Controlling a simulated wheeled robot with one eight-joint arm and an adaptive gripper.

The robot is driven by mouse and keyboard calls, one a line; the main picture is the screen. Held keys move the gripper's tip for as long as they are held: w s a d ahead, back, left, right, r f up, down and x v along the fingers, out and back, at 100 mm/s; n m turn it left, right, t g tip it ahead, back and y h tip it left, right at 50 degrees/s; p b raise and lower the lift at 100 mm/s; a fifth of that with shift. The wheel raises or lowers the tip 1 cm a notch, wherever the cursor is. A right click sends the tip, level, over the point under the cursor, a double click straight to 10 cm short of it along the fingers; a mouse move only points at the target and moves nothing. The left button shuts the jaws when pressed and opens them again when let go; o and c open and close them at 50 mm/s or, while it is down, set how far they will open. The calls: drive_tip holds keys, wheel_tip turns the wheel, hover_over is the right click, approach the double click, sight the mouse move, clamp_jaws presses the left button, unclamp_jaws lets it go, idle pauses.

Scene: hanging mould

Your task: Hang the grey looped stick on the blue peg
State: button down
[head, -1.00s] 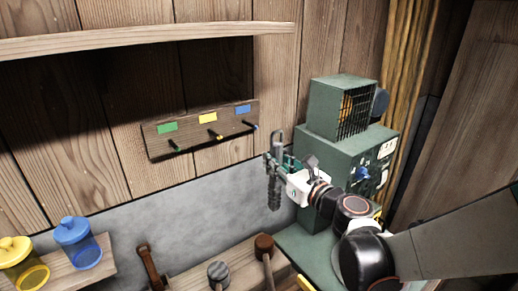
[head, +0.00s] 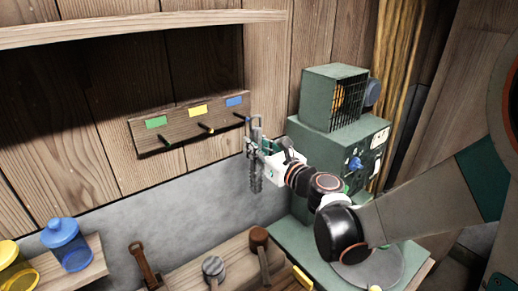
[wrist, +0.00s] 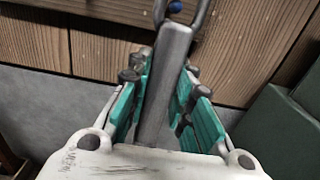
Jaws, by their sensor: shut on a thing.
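The grey looped stick (head: 256,180) hangs roughly upright in my gripper (head: 262,150), loop at the top. In the wrist view the stick (wrist: 165,90) stands between the teal finger pads, and my gripper (wrist: 163,105) is shut on it below the loop. The blue peg (head: 245,117) sticks out under the blue label (head: 234,100) at the right end of the wooden peg board (head: 180,133). The loop is right beside this peg in the head view. In the wrist view the blue peg tip (wrist: 175,6) shows between the loop's sides; I cannot tell whether it passes through.
Pegs under the green label (head: 156,122) and yellow label (head: 198,111) are empty. A green machine (head: 340,150) stands close right of my gripper. A wooden shelf (head: 150,27) runs above the board. Mallets (head: 213,268) and a blue-lidded jar (head: 68,240) sit below left.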

drive_tip(key=f+b+x, duration=0.1)
drive_tip(key=x, duration=0.5)
drive_tip(key=shift+w+a+f, duration=0.2)
idle(0.6)
idle(0.6)
